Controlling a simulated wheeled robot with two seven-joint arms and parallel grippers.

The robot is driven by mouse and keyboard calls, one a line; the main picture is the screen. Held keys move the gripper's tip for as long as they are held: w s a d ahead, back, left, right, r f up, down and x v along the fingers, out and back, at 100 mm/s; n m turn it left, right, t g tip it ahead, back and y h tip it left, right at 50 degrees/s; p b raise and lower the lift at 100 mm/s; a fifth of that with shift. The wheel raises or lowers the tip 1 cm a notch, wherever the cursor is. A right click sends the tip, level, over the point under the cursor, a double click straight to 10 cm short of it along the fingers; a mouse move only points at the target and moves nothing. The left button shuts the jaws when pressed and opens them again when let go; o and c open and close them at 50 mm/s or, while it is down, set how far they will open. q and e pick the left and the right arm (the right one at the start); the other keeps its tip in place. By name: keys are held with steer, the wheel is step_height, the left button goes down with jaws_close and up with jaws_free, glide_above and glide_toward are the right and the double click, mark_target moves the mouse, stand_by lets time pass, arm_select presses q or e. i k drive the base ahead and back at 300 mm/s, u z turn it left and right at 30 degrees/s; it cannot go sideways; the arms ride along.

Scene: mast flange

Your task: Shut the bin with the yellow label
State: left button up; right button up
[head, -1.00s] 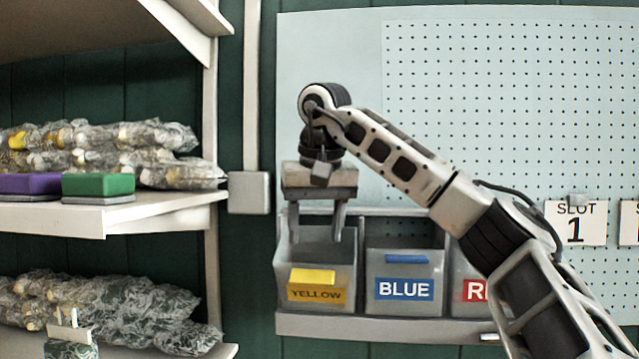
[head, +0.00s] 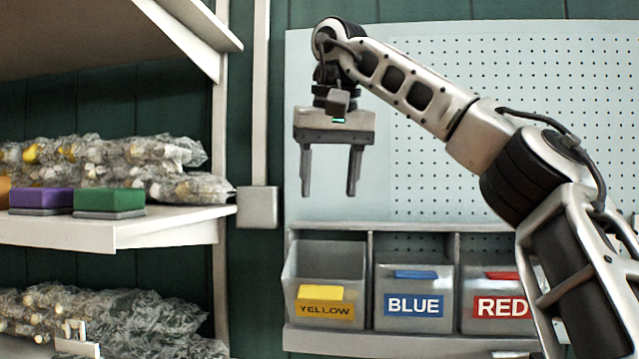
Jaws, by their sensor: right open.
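The grey bin with the yellow label (head: 324,310) sits at the left end of a row of bins and has a yellow handle tab. It stands further forward than the blue bin beside it, and its inside and left side wall show, so it looks open. My right gripper (head: 330,190) is open and empty, fingers pointing down. It hangs above the yellow-label bin, apart from it, in front of the pegboard. My left gripper is not in view.
The blue-label bin (head: 414,304) and the red-label bin (head: 497,305) stand to the right in the same rack (head: 330,338); my right arm partly covers the red one. A shelf (head: 150,229) with wrapped goods, a purple block (head: 41,197) and a green block (head: 109,199) stands left.

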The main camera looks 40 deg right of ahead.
mark_target(327, 294)
steer(key=k, duration=1)
